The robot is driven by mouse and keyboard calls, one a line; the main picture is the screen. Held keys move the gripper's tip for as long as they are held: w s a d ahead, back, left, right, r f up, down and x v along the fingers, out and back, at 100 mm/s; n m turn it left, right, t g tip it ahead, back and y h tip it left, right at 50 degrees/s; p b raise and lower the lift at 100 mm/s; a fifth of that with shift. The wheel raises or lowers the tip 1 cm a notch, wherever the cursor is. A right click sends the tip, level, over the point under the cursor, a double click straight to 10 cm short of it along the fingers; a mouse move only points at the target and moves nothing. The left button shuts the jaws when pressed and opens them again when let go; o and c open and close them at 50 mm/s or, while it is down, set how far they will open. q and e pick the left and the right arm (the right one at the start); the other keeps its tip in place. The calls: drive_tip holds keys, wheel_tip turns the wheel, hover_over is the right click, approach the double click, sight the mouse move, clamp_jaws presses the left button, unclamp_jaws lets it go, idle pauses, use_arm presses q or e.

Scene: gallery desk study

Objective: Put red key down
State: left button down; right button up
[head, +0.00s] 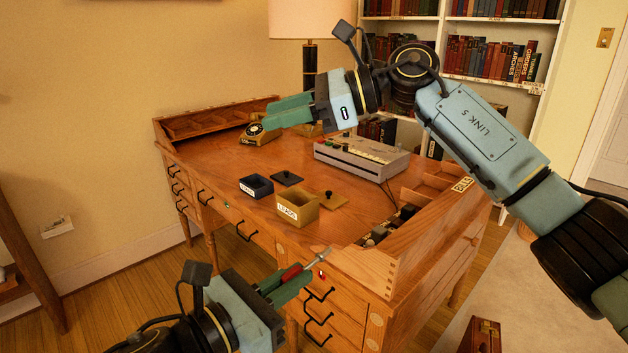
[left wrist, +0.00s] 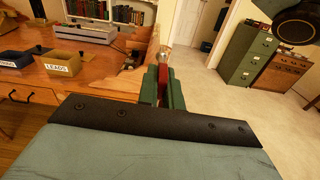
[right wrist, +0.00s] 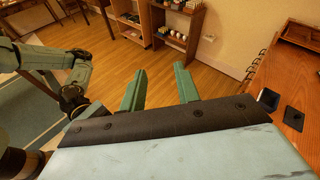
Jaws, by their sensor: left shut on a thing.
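The red key (head: 291,272) has a red grip and a pale metal end pointing up and right in the head view. My left gripper (head: 288,280) is shut on its red part, in front of the desk's drawer front. The left wrist view shows the red key (left wrist: 163,74) upright between the green fingers, its metal end beyond the tips. My right gripper (head: 270,113) is above the back left of the desk. In the right wrist view its fingers (right wrist: 160,85) stand apart with nothing between them.
A small red fitting (head: 321,274) is on the drawer front. The desk's left part has bare room.

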drive_tip(key=s+a+f+n+g+h, duration=0.1)
drive_tip(key=s+f+n+h, duration=0.2)
drive_tip(key=s+n+h, duration=0.3)
drive_tip(key=s+d+f+n+t+h, duration=0.2)
drive_tip(key=s+d+f+h, duration=0.1)
drive_tip(key=s+d+h, duration=0.4)
drive_tip(key=shift+h, duration=0.6)
drive_tip(key=w+f, duration=0.1)
drive_tip(key=f, duration=0.7)
drive_tip(key=w+a+f, duration=0.1)
drive_tip(key=f, duration=0.3)
drive_tip(key=shift+w, duration=0.35)
drive_tip(key=shift+r, duration=0.1)
clamp_jaws()
use_arm(q)
drive_tip(key=c, duration=1.5)
unclamp_jaws()
